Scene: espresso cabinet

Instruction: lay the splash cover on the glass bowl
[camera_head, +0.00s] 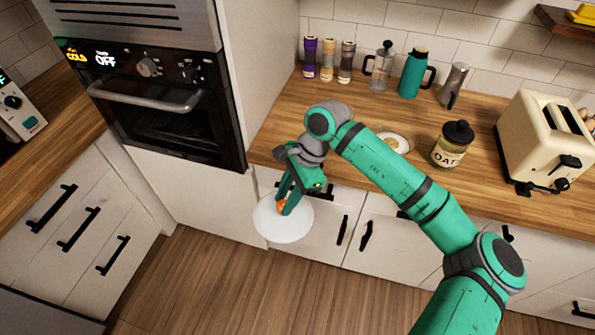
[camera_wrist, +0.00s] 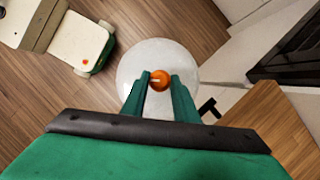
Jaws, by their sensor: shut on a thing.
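The splash cover (camera_head: 284,224) is a white round disc with an orange knob. My gripper (camera_head: 284,204) points down and is shut on the knob. It holds the cover in the air in front of the counter's front edge, over the floor. In the wrist view the cover (camera_wrist: 160,52) lies beyond my gripper (camera_wrist: 160,80), with the orange knob between the fingers. A pale, round, shallow vessel (camera_head: 405,149), which looks like the glass bowl, stands on the counter behind my forearm. My arm hides part of it, and its contents are unclear.
An oats jar (camera_head: 450,148) and a cream toaster (camera_head: 545,140) stand to the right on the wooden counter (camera_head: 290,125). Several bottles, a glass press (camera_head: 379,70) and a green jug (camera_head: 413,75) line the wall. The counter's left front is clear. Drawer handles (camera_head: 342,230) stick out below.

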